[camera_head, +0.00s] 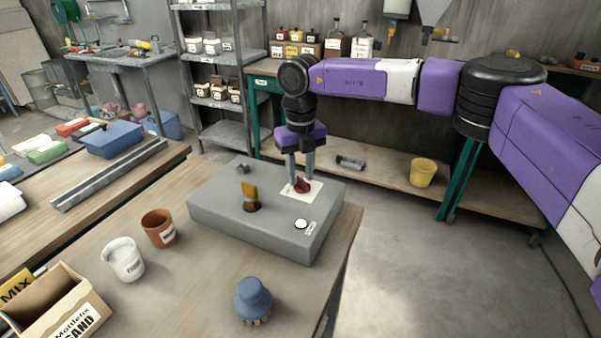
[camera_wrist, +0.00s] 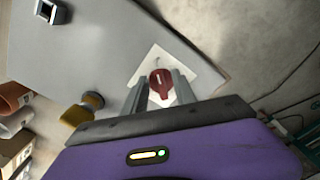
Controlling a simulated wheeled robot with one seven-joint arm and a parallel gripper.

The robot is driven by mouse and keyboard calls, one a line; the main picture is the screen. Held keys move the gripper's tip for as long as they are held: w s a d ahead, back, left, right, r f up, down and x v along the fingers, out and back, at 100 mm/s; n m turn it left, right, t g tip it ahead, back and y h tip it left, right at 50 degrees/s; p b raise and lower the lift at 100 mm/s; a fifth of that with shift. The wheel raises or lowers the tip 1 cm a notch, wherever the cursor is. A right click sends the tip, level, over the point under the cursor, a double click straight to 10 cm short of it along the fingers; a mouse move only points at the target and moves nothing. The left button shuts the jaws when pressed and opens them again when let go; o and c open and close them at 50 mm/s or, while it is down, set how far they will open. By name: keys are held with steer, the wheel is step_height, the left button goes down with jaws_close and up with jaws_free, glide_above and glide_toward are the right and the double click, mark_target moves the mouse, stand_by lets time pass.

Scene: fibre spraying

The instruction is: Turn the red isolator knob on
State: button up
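The red isolator knob (camera_head: 301,185) sits on a white square plate (camera_head: 312,192) at the right rear of a grey control box (camera_head: 225,209). In the wrist view the knob (camera_wrist: 160,82) shows a pale mark on its top. My gripper (camera_head: 301,178) points straight down over the knob. In the wrist view its two fingers (camera_wrist: 158,90) stand apart, one on each side of the knob. I cannot tell whether they touch it.
The box also carries a yellow-handled lever (camera_head: 250,193), a white round button (camera_head: 301,224) and a small dark part (camera_head: 243,168). On the bench stand a terracotta pot (camera_head: 159,229), a white pot (camera_head: 123,259), a blue-topped brush (camera_head: 253,299) and a cardboard box (camera_head: 55,310).

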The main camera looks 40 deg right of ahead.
mark_target(300, 177)
steer(key=shift+r, duration=0.1)
step_height(300, 177, up, 8)
steer(key=shift+f+b, duration=0.15)
steer(key=shift+b, duration=0.2)
stand_by(0.5)
